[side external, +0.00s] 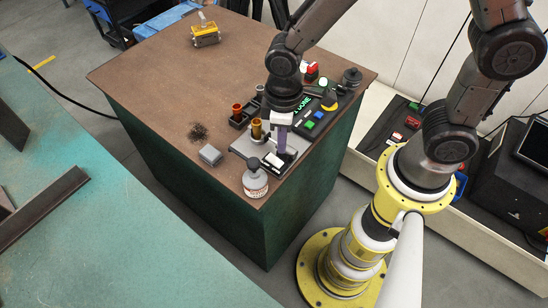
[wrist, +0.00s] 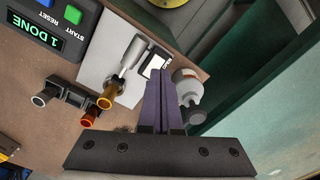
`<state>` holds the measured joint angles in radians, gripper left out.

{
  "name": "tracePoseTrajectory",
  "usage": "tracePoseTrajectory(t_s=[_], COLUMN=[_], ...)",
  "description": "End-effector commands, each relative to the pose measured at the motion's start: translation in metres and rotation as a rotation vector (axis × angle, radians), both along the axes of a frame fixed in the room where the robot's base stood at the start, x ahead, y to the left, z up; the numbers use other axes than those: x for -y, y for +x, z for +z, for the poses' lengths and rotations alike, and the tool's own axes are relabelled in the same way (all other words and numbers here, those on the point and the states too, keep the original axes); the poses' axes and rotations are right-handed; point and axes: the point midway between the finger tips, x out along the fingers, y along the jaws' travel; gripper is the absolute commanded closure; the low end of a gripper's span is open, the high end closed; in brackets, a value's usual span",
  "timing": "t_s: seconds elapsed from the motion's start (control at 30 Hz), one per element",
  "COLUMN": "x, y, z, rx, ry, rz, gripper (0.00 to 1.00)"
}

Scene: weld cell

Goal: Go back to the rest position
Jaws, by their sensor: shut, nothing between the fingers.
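My gripper (side external: 281,151) is shut and empty, with its purple fingers together and pointing down. In the side view it is over the grey plate near the bench's front corner; I cannot tell its exact height. In the wrist view the closed fingers (wrist: 160,74) reach toward the plate (wrist: 97,62), beside a small white-and-black block (wrist: 155,66). An amber cup (wrist: 112,92) and a pale cylindrical part (wrist: 131,54) are on the plate. The control panel (wrist: 62,12) has a green START button, a blue RESET button and a display reading "1 DONE".
A white bottle (side external: 255,183) stands close to the fingers at the bench's front corner. A black rack (side external: 241,123) with cups, a grey block (side external: 210,155) and a dark tangled pile (side external: 198,132) are nearby. A yellow box (side external: 206,38) stands far back. The bench's left part is clear.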

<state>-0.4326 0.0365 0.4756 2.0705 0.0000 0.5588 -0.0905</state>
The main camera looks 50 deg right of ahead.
Motion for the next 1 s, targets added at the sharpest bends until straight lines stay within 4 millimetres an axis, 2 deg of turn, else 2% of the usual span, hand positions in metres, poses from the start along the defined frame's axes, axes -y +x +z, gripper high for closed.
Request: tracePoseTrajectory(t_s=[0.2, 0.53, 0.6, 0.67, 0.77, 0.8, 0.87, 1.0], x=[0.000, 0.001, 0.006, 0.012, 0.029, 0.039, 0.054, 0.089], y=[0.000, 0.001, 0.006, 0.014, 0.024, 0.025, 0.021, -0.006], z=[0.011, 0.012, 0.019, 0.034, 0.072, 0.091, 0.117, 0.168], rx=[0.001, 0.001, 0.021, 0.065, 0.167, 0.212, 0.276, 0.407], ry=[0.000, 0.001, 0.010, 0.029, 0.065, 0.079, 0.097, 0.124], rz=[0.000, -0.005, -0.026, -0.053, -0.117, -0.148, -0.196, -0.309], gripper=[1.00, 1.00, 1.00, 1.00, 1.00, 1.00, 1.00, 1.00])
